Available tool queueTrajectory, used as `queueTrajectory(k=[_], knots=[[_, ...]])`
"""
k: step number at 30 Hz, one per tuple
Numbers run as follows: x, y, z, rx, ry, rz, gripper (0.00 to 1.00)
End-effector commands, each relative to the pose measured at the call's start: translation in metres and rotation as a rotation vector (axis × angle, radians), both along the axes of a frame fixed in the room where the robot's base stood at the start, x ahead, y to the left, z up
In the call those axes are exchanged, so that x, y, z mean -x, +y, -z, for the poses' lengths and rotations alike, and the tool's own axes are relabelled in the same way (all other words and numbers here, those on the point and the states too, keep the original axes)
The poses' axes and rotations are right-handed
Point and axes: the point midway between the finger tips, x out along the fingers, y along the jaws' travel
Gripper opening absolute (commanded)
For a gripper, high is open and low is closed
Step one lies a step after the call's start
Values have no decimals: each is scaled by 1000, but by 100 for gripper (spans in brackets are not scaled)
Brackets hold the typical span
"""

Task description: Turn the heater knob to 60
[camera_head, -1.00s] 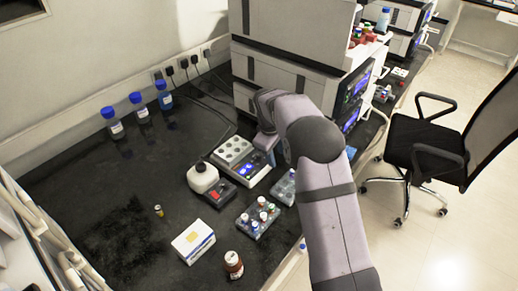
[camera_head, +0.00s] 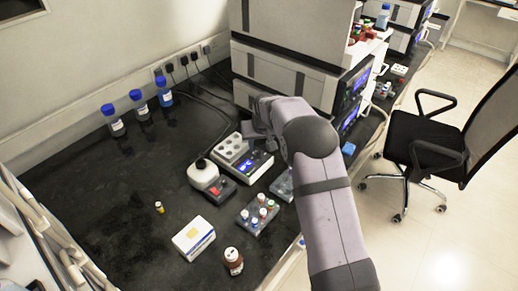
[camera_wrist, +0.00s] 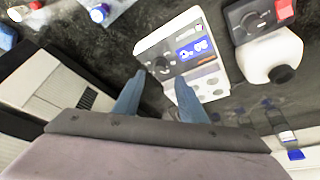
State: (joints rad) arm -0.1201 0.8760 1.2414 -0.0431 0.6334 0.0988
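The heater (camera_head: 256,166) is a white block on the black bench, with a round-welled top and a lit blue display. The wrist view shows its front panel (camera_wrist: 199,30) with the blue display (camera_wrist: 196,49); the digits are too blurred to read surely. A dark round knob (camera_wrist: 160,65) sits on the panel beside the display. My gripper (camera_wrist: 160,78) is open, its two blue-grey fingers apart, with the knob showing between and just beyond the tips. I cannot tell whether they touch it. In the head view my gripper (camera_head: 252,133) is over the heater's far right side.
A vial rack (camera_head: 258,216), a white box (camera_head: 193,239) and a brown bottle (camera_head: 233,261) are nearer. Blue-capped bottles (camera_head: 140,105) stand by the wall. Stacked instruments (camera_head: 290,60) rise behind.

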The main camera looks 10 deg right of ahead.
Motion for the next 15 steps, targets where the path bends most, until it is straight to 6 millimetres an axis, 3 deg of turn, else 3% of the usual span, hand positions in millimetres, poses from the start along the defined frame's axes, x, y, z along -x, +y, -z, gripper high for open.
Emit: queueTrajectory(k=[7,15], knots=[[-11,0,27,1,2,-1,38],[-19,1,44,0,0,-1,38]])
